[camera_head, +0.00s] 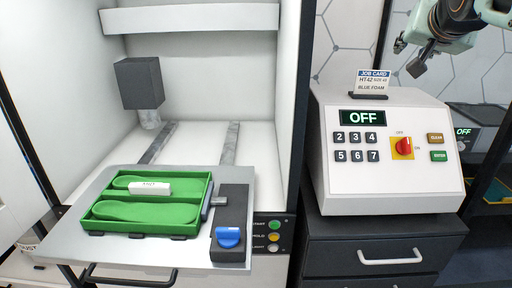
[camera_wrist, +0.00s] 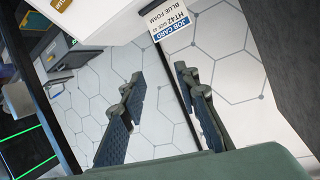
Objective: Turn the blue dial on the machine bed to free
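The blue dial (camera_head: 228,237) sits on a dark block (camera_head: 233,202) at the right side of the grey machine bed (camera_head: 100,247) in the head view. Its pointer position and any markings are too small to read. A green tray (camera_head: 150,233) with two green insoles and a white label lies beside the block. My gripper (camera_head: 408,58) is at the upper right of the head view, far from the dial and above the control box. In the wrist view my gripper (camera_wrist: 158,85) has its two fingers apart with nothing between them.
The white control box (camera_head: 390,185) reads OFF and has a red switch (camera_head: 404,147), keys and a job card (camera_head: 372,82) on top. It stands on dark drawers right of the machine. A dark post (camera_head: 298,110) separates it from the machine opening. A grinding head (camera_head: 139,83) hangs inside.

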